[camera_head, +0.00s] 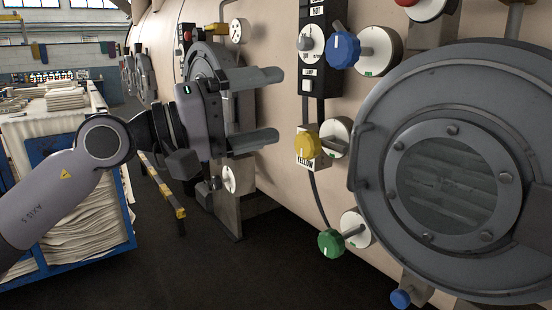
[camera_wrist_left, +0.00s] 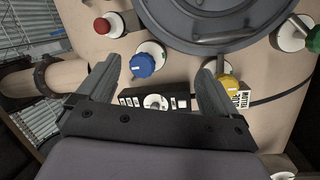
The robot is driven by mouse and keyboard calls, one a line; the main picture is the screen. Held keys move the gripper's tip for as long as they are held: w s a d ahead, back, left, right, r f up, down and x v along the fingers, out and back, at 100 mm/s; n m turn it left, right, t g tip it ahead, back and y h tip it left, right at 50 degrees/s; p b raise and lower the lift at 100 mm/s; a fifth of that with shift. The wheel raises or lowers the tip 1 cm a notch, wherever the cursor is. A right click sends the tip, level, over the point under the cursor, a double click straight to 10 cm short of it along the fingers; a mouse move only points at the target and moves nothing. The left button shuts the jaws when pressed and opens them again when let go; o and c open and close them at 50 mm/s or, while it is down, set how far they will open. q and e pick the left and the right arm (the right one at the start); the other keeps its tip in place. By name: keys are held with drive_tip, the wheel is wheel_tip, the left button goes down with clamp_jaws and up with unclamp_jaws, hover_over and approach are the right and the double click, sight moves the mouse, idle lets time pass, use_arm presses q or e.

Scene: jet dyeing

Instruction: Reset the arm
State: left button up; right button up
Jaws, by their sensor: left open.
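My left arm comes in from the left in the head view. Its gripper (camera_head: 262,108) is open, with two grey fingers pointing right toward the machine's control panel and nothing between them. In the left wrist view the gripper (camera_wrist_left: 155,85) also shows open and empty, its fingers spread below the blue knob (camera_wrist_left: 143,64) and beside the yellow knob (camera_wrist_left: 228,84). In the head view the blue knob (camera_head: 343,50), yellow knob (camera_head: 306,145) and green knob (camera_head: 331,242) stand to the right of the fingers, apart from them. My right gripper is not in view.
The beige dyeing machine (camera_head: 270,25) fills the right side, with a round grey door (camera_head: 371,120) and a black switch panel (camera_head: 312,80). A blue cart (camera_head: 122,225) of folded fabric stands behind my left arm. Dark floor (camera_head: 230,275) is clear below.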

use_arm(q)
drive_tip(key=a+f+m+t+y+p, duration=0.1)
drive_tip(key=a+f+m+t+y, duration=0.35)
drive_tip(key=f+m, duration=0.95)
drive_tip(key=a+f+m+t+y, duration=0.35)
drive_tip(key=f+m+t, duration=0.25)
drive_tip(key=f+m, duration=0.75)
drive_tip(key=s+a+f+n+g+y, duration=0.3)
drive_tip(key=s+a+f+n+g, duration=0.1)
drive_tip(key=s+f+n, duration=0.6)
drive_tip(key=s+a+f+n+g+y+p, duration=0.1)
drive_tip(key=s+a+f+n+g+y, duration=0.2)
drive_tip(key=s+a+f+n, duration=0.3)
drive_tip(key=s+f+n+y, duration=0.1)
drive_tip(key=s+f+n, duration=0.4)
drive_tip(key=f+n, duration=0.4)
wheel_tip(320, 180, down, 3)
drive_tip(key=shift+s+a+r+g, duration=0.1)
drive_tip(key=shift+s+a+g, duration=0.05)
drive_tip(key=shift+s+g, duration=0.2)
drive_tip(key=shift+w, duration=0.1)
